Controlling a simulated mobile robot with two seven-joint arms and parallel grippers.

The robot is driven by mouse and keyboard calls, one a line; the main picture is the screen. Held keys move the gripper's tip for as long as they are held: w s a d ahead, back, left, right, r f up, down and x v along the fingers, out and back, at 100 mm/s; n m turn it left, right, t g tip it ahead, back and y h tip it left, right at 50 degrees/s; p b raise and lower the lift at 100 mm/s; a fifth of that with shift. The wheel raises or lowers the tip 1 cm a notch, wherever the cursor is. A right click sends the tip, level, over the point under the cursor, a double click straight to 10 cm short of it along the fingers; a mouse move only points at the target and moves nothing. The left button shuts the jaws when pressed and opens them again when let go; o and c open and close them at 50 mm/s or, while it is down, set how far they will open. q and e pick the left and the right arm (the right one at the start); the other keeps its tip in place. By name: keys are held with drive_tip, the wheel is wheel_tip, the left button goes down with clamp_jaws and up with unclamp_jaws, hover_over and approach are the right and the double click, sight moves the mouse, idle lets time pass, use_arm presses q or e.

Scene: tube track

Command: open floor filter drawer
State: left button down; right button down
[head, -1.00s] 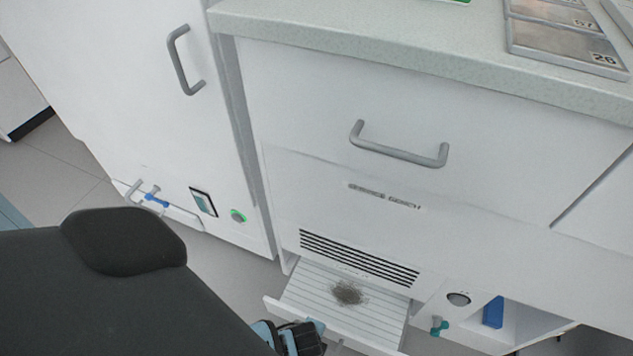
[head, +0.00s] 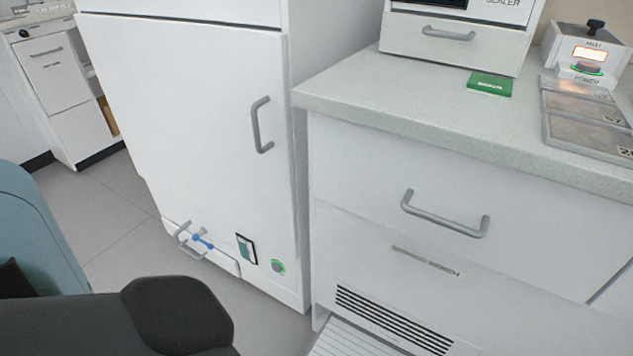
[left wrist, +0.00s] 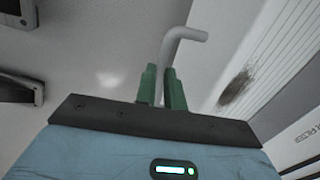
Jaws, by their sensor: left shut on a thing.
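The floor filter drawer (head: 355,341) is pulled out below the black vent slots, low on the white cabinet. Only a strip of its ribbed top shows at the bottom edge of the head view. In the left wrist view its ribbed filter (left wrist: 262,78) carries a dark dust patch at the right. My left gripper (left wrist: 161,82) has its green fingers shut on the drawer's bent grey handle (left wrist: 172,50). The gripper itself is out of the head view, where only my dark left arm shows. My right gripper is not in view.
A white cabinet door with a grey handle (head: 261,125) stands left of the drawer unit. A closed upper drawer with a handle (head: 445,214) sits above the vent (head: 392,320). Grey floor (head: 110,215) is open at left.

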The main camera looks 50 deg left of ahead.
use_arm(q)
drive_tip(key=shift+s+f, duration=0.1)
drive_tip(key=c, duration=1.5)
unclamp_jaws()
drive_tip(key=shift+r, duration=0.25)
drive_tip(key=r+p, duration=0.1)
drive_tip(key=r, duration=0.1)
drive_tip(key=s+r+p, duration=0.1)
drive_tip(key=r+p, duration=0.1)
drive_tip(key=r, duration=0.1)
drive_tip(key=r+p, duration=0.1)
drive_tip(key=r, duration=0.1)
drive_tip(key=shift+s+d+r+p, duration=0.15)
drive_tip(key=shift+d+p, duration=0.05)
drive_tip(key=shift+p, duration=0.15)
